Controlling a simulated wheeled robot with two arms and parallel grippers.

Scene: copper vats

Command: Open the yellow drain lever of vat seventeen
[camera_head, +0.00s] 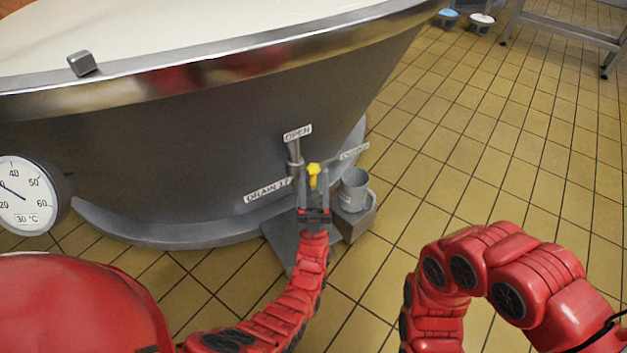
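The yellow drain lever (314,170) sits low on the outer wall of the large metal vat (200,140). An OPEN label (298,132) is above it, and a second label (354,152), seemingly CLOSED, is to its right. A DRAIN label (267,192) is at its left, its number partly hidden. My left gripper (314,180) points at the lever, with one finger on each side of the yellow part. The fingers look apart, with small gaps to it; I cannot tell whether they touch it. My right arm bends at the lower right, with its gripper out of view.
A metal cup (353,190) stands on a grey stand (358,222) close to the right of my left gripper. A round temperature gauge (27,195) sticks out at the left. The tiled floor (480,150) on the right is mostly clear, with a metal frame (570,32) at the back.

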